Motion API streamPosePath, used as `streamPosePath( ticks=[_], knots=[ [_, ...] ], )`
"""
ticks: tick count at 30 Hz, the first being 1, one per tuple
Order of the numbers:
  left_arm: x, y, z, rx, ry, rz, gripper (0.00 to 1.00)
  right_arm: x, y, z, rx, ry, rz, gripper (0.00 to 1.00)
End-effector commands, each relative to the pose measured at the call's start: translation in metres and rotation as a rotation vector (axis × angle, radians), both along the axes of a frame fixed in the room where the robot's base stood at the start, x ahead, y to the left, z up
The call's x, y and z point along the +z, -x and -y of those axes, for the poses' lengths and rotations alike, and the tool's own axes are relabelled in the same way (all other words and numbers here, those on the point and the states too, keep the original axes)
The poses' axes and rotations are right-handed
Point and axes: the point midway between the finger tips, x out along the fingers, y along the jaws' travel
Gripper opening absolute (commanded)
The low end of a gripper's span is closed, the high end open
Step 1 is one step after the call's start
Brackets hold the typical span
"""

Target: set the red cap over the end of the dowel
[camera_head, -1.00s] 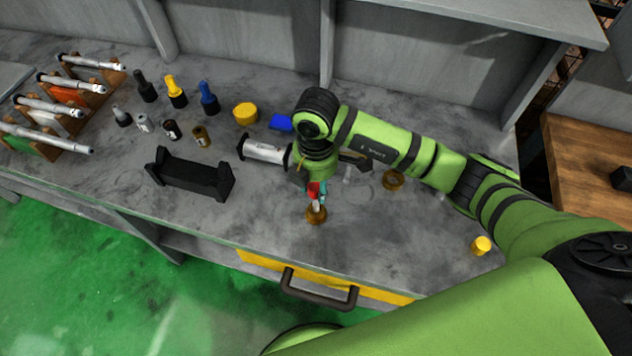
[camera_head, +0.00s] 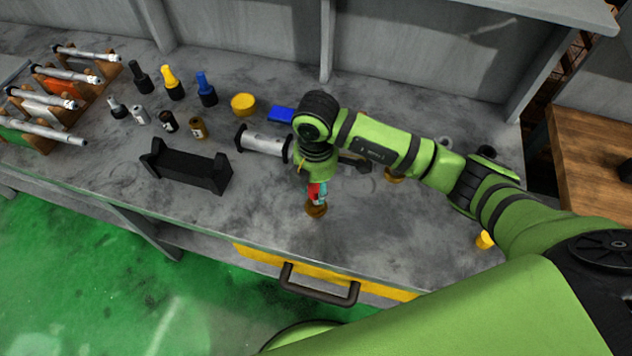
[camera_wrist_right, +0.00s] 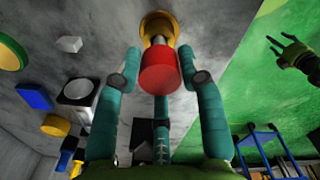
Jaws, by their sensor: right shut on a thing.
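The red cap (camera_head: 313,191) is between the teal fingers of my right gripper (camera_wrist_right: 165,78). In the right wrist view the red cap (camera_wrist_right: 160,71) is in line with a short pale dowel (camera_wrist_right: 158,40) that stands in a round brass-coloured base (camera_wrist_right: 152,23). The base (camera_head: 316,211) also shows just below the cap in the head view. Part of the dowel shows between cap and base. I cannot tell whether the cap is around the dowel's end or just above it. My left gripper (camera_wrist_right: 279,47) is small at the wrist view's right, with fingers spread, away from the bench.
A grey metal cylinder (camera_head: 264,143) and a black cradle (camera_head: 186,170) lie left of my right gripper. A blue block (camera_head: 281,115), a yellow cap (camera_head: 243,104) and several bottles stand behind. Another yellow cap (camera_head: 485,240) is at right. The bench front is clear.

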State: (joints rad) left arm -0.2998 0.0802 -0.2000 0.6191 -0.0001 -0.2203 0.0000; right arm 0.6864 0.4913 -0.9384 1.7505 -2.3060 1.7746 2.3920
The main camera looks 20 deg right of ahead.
Motion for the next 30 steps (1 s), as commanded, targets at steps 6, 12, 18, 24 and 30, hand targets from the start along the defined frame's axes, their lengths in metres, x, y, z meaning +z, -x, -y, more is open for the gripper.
streamPosePath(
  ticks=[6,12,18,24,30],
  knots=[
    [-0.01,0.0,0.0,-0.001,0.0,0.0,0.61,-0.013,0.0,0.0,0.0,0.0,0.0,0.17],
    [-0.018,0.0,0.0,-0.001,0.0,0.0,0.61,-0.023,0.0,0.0,0.0,0.0,0.0,0.17],
    [-0.024,0.0,0.0,-0.001,0.0,0.0,0.61,-0.032,0.0,0.0,0.0,0.0,0.0,0.17],
    [-0.026,0.0,0.0,-0.001,0.0,0.0,0.61,-0.035,0.0,0.0,0.0,0.0,0.001,0.17],
    [-0.025,0.0,0.0,-0.001,0.0,0.0,0.61,-0.034,0.0,0.0,0.0,0.0,0.001,0.17]
  ],
)
